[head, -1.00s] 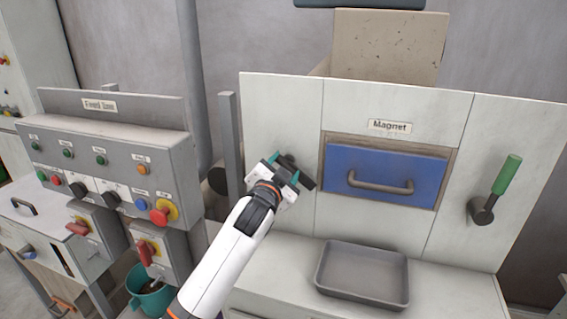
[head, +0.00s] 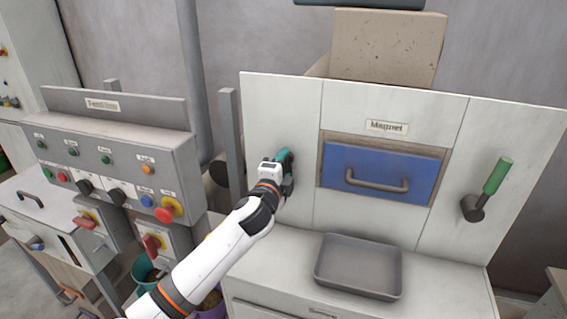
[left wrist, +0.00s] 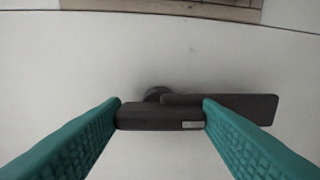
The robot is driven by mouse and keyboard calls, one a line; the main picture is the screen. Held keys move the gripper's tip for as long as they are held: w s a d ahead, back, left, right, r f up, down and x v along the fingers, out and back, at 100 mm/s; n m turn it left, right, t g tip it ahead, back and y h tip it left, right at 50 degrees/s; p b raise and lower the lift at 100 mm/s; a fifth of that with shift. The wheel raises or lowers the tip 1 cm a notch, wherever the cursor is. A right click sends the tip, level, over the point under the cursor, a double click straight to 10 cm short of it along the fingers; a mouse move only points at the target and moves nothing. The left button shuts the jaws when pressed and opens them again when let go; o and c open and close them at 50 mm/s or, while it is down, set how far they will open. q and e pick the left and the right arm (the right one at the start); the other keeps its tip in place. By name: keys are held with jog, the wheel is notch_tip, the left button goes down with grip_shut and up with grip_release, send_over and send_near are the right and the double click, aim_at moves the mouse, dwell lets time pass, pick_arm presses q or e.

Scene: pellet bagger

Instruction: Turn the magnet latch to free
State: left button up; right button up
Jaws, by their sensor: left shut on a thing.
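The magnet latch is a dark grey handle (left wrist: 160,117) on the pale machine panel, left of the blue magnet drawer (head: 382,172). In the left wrist view, my left gripper (left wrist: 162,112) has its two teal fingers on either side of the latch's block, closed on it. A flat dark bar (left wrist: 245,108) runs to the right behind the right finger, and a round pivot shows behind the block. In the head view, my left gripper (head: 284,168) is against the panel and hides most of the latch. My right gripper is out of view.
A grey tray (head: 358,268) sits on the ledge below the drawer. A green-handled lever (head: 497,176) is on the right of the panel. A control box with buttons (head: 110,160) stands at left, close to my left arm, and a grey post (head: 232,140) stands beside the panel.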

pick_arm(q)
jog(key=shift+m, duration=0.5)
jog(key=o, duration=1)
jog(key=b+v, duration=0.2)
jog(key=v, duration=1)
